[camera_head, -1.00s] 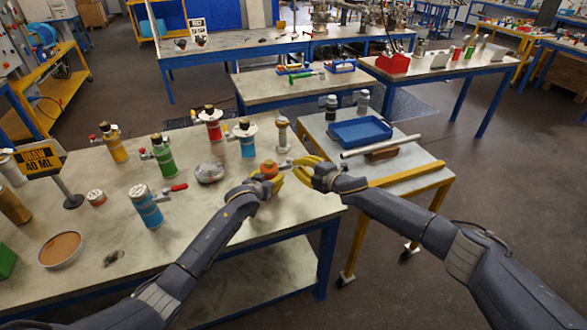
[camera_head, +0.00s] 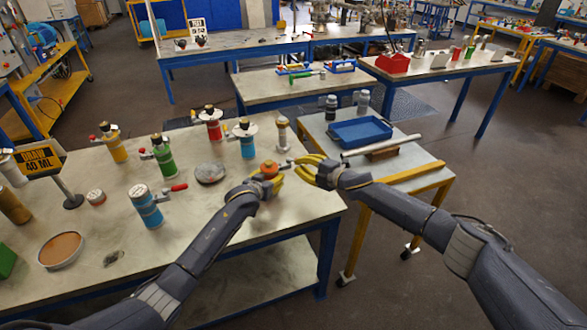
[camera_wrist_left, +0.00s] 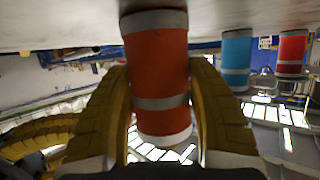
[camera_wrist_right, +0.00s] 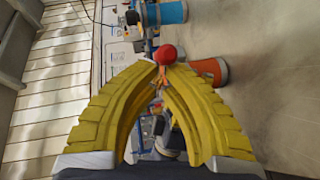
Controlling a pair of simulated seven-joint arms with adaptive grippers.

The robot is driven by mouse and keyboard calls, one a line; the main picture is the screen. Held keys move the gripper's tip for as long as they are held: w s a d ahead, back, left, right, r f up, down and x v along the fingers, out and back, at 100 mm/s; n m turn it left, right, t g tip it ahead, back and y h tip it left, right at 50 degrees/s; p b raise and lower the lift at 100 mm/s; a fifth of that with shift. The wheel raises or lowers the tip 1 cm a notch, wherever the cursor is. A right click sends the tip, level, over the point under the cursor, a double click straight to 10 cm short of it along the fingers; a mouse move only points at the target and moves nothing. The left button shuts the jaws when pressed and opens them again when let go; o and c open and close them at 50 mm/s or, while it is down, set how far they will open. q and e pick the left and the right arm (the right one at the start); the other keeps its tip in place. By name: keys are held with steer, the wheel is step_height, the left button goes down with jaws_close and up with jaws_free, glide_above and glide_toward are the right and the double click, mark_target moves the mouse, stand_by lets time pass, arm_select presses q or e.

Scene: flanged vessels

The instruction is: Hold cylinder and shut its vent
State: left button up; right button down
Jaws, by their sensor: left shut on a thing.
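The orange cylinder (camera_head: 268,170) stands near the front right edge of the left workbench. My left gripper (camera_head: 272,182) is shut on it, with one yellow finger on each side; the left wrist view shows its orange body with grey bands (camera_wrist_left: 162,70) between the fingers. My right gripper (camera_head: 296,168) is just right of the cylinder, its fingers slightly apart. In the right wrist view, a red knob (camera_wrist_right: 166,54) on an orange lever is at the fingertips, and the orange cylinder (camera_wrist_right: 209,69) is beyond them. Whether the fingertips touch the knob is unclear.
Blue (camera_head: 246,140), red (camera_head: 212,127), green (camera_head: 163,157) and yellow (camera_head: 114,145) vessels stand on the bench, with another blue vessel (camera_head: 147,207) nearer. A side table holds a blue tray (camera_head: 360,132) and a metal bar (camera_head: 380,146). The bench's front middle is fairly clear.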

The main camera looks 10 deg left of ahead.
steer(key=shift+w+d, duration=0.3)
steer(key=shift+w, duration=0.2)
stand_by(1.9)
